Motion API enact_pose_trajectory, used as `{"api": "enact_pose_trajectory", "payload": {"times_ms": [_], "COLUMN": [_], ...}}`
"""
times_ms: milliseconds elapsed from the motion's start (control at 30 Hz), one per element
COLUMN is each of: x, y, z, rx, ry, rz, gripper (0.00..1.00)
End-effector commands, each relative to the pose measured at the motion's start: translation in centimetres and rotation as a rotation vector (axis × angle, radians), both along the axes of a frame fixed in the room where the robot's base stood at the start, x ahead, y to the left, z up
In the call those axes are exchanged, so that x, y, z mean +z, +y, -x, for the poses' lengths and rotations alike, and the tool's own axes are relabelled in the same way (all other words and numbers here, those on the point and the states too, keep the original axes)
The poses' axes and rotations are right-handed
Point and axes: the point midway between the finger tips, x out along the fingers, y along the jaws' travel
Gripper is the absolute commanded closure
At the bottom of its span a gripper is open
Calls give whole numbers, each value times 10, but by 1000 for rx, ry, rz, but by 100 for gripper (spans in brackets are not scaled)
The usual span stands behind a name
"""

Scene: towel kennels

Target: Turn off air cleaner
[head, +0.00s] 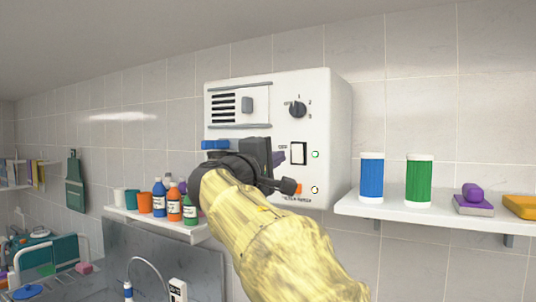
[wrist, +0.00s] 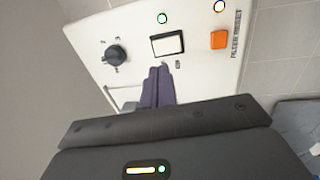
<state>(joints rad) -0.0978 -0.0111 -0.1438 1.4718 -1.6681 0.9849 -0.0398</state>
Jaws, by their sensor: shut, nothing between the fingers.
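The air cleaner (head: 335,120) is a white box on the tiled wall; its panel (wrist: 140,22) fills the top of the wrist view. A white rocker switch (head: 298,153) in a black frame also shows in the wrist view (wrist: 167,45). A green light (head: 315,154) glows beside it. A dark knob (head: 298,110) sits above the switch, and an orange filter reset button (wrist: 219,39) is below it. My gripper (head: 279,158) is shut and empty, its purple fingers (wrist: 158,85) pointing at the panel just left of the switch. I cannot tell whether they touch.
A right shelf (head: 435,212) holds a blue canister (head: 371,178), a green canister (head: 419,180) and a purple item. A lower left shelf (head: 155,222) holds several bottles and cups close to my arm. A vent (head: 224,108) is on the cleaner's upper left.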

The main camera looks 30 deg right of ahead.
Motion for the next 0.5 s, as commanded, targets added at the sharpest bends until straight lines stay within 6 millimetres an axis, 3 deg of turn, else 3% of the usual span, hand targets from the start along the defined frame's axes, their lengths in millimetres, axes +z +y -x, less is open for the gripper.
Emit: {"api": "enact_pose_trajectory", "payload": {"times_ms": [300,500], "x": [12,12], "y": [-50,-67], "z": [-28,-38], "rx": [-6,-4], "ry": [2,1], "rz": [0,-1], "gripper": [100,100]}}
